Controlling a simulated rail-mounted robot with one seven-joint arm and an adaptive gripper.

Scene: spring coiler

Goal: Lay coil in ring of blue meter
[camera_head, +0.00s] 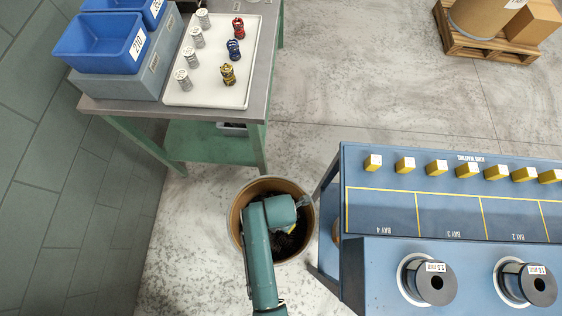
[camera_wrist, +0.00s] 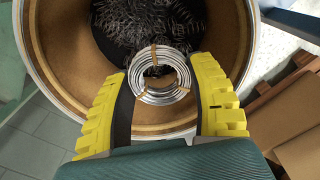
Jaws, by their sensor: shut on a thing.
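A silver wire coil (camera_wrist: 161,97), bound with tan bands, sits between the yellow-and-black fingers of my gripper (camera_wrist: 163,72) in the wrist view. The fingers are shut on its outer sides. The coil is over the open mouth of a brown drum (camera_wrist: 62,45), whose floor holds loose dark springs. In the head view my arm reaches over this drum (camera_head: 236,222); my fingers and the coil are mostly hidden there. I cannot make out a distinct blue meter with a ring; a large blue machine (camera_head: 385,255) stands to the right.
The machine carries yellow blocks (camera_head: 437,168), marked bays and two black spools (camera_head: 428,283). A loaded pallet (camera_head: 470,48) stands far right. Floor between is clear.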

